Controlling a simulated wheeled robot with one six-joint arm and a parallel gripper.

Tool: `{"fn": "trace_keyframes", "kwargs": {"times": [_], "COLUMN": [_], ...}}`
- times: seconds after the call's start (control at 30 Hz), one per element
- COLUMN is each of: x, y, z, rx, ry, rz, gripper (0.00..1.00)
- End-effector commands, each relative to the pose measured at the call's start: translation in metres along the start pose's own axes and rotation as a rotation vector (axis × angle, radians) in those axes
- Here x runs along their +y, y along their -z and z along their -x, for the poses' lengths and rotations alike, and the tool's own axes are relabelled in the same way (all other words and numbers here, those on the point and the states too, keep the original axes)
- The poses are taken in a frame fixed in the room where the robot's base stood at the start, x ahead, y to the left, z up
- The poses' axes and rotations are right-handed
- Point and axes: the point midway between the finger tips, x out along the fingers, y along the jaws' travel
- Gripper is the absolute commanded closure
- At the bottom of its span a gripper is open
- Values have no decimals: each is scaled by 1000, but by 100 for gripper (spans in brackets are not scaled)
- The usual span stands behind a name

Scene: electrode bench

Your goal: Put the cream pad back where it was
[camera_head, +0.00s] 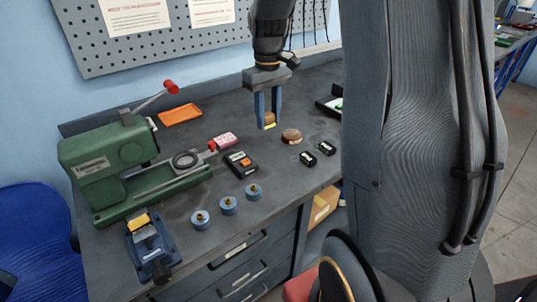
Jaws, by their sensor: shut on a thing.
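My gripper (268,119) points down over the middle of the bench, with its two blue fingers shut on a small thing. That thing has a brown upper part and a pale cream-yellow lower edge, and I take it to be the cream pad (269,126). The fingers hide part of it. It appears close to the bench top, but I cannot tell whether it touches. A round brown pad (291,136) lies on the bench just right of my gripper. No marked place for the cream pad can be made out.
A dark box with an orange button (240,163) and a pink-white block (225,140) lie left. Several blue discs (228,205) line the front. A green press (110,165) and orange tray (180,114) stand farther left.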

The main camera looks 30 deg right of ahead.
Motion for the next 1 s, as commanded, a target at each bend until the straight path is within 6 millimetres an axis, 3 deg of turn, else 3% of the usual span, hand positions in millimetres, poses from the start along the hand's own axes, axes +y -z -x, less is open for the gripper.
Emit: {"fn": "trace_keyframes", "kwargs": {"times": [0.3, 0.7, 1.0], "x": [2, 2, 2], "y": [-7, -6, -6], "z": [-47, -92, -99], "rx": [-4, -3, 0], "ry": [2, 1, 0], "rz": [4, 3, 3], "gripper": [86, 86, 86]}}
